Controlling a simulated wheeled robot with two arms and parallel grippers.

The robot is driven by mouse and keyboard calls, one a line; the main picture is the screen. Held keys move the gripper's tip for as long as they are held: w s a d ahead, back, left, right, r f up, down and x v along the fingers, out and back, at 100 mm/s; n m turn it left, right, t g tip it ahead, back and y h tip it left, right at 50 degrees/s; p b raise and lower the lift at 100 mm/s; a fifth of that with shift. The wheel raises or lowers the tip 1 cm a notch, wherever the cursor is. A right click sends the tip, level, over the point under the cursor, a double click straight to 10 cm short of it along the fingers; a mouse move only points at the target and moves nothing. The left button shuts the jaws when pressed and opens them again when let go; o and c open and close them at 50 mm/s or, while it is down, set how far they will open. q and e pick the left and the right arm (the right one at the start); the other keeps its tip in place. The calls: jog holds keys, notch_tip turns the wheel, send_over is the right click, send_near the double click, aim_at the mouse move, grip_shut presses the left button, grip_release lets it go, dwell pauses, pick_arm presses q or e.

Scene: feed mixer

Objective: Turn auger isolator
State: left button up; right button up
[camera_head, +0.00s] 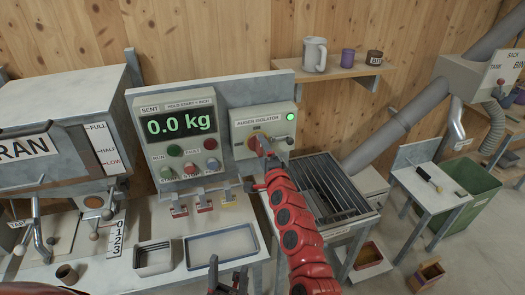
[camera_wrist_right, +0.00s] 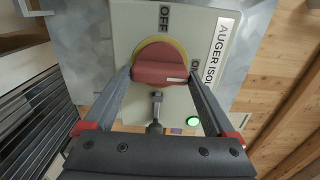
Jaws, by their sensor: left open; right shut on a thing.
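The auger isolator is a pale box (camera_head: 243,121) with a red rotary handle (camera_head: 256,142) on a yellow disc. In the right wrist view the red handle (camera_wrist_right: 160,66) lies crosswise, its white mark on the side of the ON label, with OFF above. A green lamp (camera_head: 291,116) on the box is lit. My right gripper (camera_wrist_right: 158,78) is shut on the handle, one finger at each end; in the head view the red arm partly hides it. My left gripper (camera_head: 228,281) is open and empty at the bottom, in front of the blue-edged tray.
The display panel (camera_head: 181,125) left of the isolator reads 0.0 kg. Below it are buttons and several tags. A blue-edged tray (camera_head: 222,237) and a small bin (camera_head: 153,259) stand on the bench. A grated hopper (camera_head: 345,212) is right of my right arm.

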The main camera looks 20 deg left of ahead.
jog(key=shift+f, duration=0.15)
jog(key=o, duration=1.1)
jog(key=shift+c, duration=0.2)
jog(key=shift+s+d+b, duration=0.2)
jog(key=shift+s+b, duration=0.1)
jog(key=shift+s, duration=0.25)
jog(key=b+v, duration=0.5)
jog(key=v, duration=1.1)
jog(key=shift+d+b, duration=0.2)
jog(key=shift+b, duration=0.1)
